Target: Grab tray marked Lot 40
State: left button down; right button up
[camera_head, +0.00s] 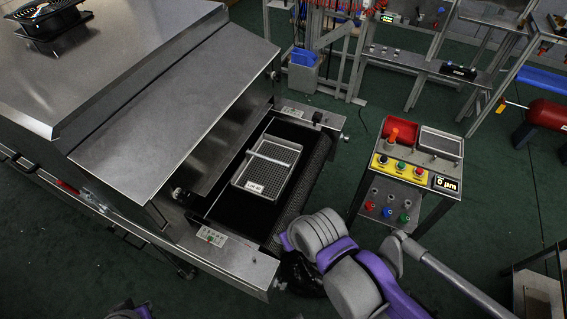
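A light grey perforated tray (270,174) lies on the black belt (230,207) at the mouth of the dryer. It has a raised bar across it and a white label at its near end, which seems to read "Lot 40". My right arm, white and purple, comes in from the lower right. Its dark gripper (301,274) is by the near corner of the belt, apart from the tray; its fingers are too dark to make out. Only a small purple and grey piece of my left arm shows at the bottom edge, and its gripper is out of view.
The steel dryer housing (180,105) with its sloped hood rises left of the belt. Steel side rails (236,254) flank the belt. A control stand (417,165) with a red bin and buttons stands to the right. Green floor lies between.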

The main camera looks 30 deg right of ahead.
aim_at(265, 172)
jog(key=k+l, duration=0.1)
jog(key=l, duration=0.45)
jog(key=k+l, duration=0.1)
jog(key=l, duration=0.45)
jog(key=i+l, duration=0.15)
jog(key=l, duration=0.25)
jog(key=i+l, duration=0.15)
jog(key=l, duration=0.25)
